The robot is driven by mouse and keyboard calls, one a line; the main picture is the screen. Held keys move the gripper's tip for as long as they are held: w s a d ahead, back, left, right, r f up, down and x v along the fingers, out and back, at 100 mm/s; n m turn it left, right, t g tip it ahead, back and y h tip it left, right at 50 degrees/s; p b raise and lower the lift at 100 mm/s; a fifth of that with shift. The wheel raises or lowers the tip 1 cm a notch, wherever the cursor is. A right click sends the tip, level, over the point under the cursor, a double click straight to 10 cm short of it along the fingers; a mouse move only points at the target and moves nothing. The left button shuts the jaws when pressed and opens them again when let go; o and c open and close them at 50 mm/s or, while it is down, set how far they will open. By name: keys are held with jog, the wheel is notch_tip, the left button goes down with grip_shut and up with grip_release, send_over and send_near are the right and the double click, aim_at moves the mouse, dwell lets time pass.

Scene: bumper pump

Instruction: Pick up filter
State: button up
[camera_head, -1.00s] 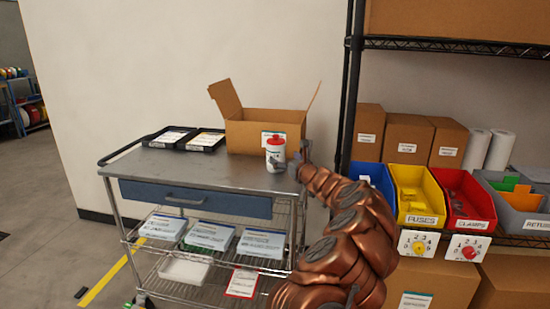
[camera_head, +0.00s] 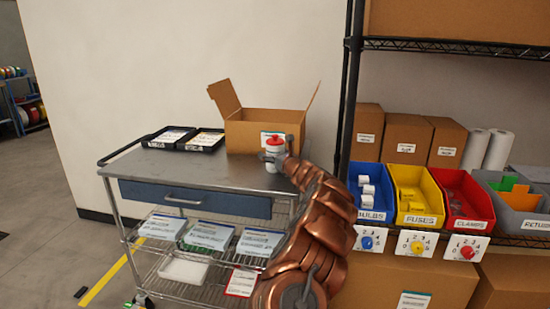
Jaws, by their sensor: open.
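A white canister with a red cap, which looks like the filter (camera_head: 274,148), stands upright on the grey cart top near its right side, in front of the open cardboard box. My gripper (camera_head: 272,158) is at the canister, with its fingers beside the body below the red cap. The gripper is open. I cannot tell whether a finger touches the canister. My copper arm comes in from the lower right and hides the cart's right corner.
The open cardboard box (camera_head: 262,134) has raised flaps close behind. Two black trays (camera_head: 186,140) lie at the cart's back left. The cart top (camera_head: 190,172) is clear at the front left. Shelving with blue, yellow and red bins (camera_head: 418,196) stands to the right.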

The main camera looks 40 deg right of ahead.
jog(key=shift+w, duration=0.1)
jog(key=shift+c, duration=0.2)
jog(key=c, duration=1.5)
jog(key=shift+c, duration=0.6)
jog(key=shift+r, duration=0.1)
